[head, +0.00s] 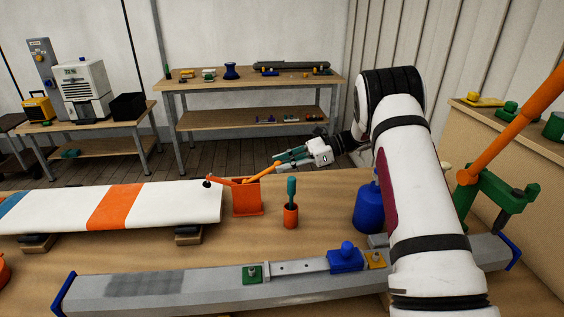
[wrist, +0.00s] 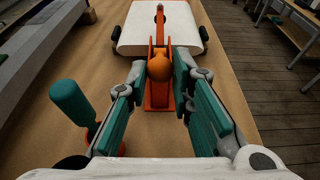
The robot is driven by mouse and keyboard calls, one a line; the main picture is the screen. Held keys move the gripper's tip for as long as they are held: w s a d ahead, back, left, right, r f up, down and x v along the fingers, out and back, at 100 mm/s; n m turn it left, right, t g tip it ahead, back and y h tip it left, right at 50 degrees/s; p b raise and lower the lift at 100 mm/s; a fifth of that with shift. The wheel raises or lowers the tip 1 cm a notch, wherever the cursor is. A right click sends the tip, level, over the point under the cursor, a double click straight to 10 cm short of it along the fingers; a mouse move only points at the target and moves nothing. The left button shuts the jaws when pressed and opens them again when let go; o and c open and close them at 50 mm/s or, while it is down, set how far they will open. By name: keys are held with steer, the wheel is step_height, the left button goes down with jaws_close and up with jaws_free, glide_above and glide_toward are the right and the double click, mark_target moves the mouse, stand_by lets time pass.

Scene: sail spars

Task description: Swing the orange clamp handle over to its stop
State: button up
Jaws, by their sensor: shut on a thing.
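The orange clamp (head: 247,197) stands on the bench at the right end of a white board (head: 165,203) with an orange band. Its handle (head: 262,170) slants up to the right, toward my gripper (head: 279,161). A clamp arm with a dark tip (head: 207,183) reaches left over the board's end; I cannot tell whether it touches. In the wrist view, the handle's rounded orange end (wrist: 159,68) lies between the teal fingers of my gripper (wrist: 160,76), which is shut on it. The lower handle is hidden behind that end there.
A teal-handled tool (head: 291,188) stands in an orange cup (head: 290,216) close to the clamp. A blue bottle (head: 368,208) is further right. A long grey spar (head: 200,288) lies along the bench front. Bare bench lies between the cup and the spar.

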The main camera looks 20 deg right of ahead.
steer(key=shift+d+f, duration=0.1)
steer(key=shift+s+d+f+b, duration=0.1)
steer(key=shift+d+f+b, duration=0.15)
steer(key=shift+f, duration=0.5)
steer(key=shift+s+d+f+b, duration=0.15)
steer(key=shift+d+f, duration=0.2)
steer(key=shift+f, duration=0.4)
steer(key=shift+w, duration=0.1)
steer(key=shift+f, duration=0.15)
steer(key=shift+d+f+b, duration=0.2)
steer(key=shift+f+b, duration=0.1)
steer(key=shift+f, duration=0.8)
steer(key=o, duration=0.9)
steer(key=shift+o, duration=0.2)
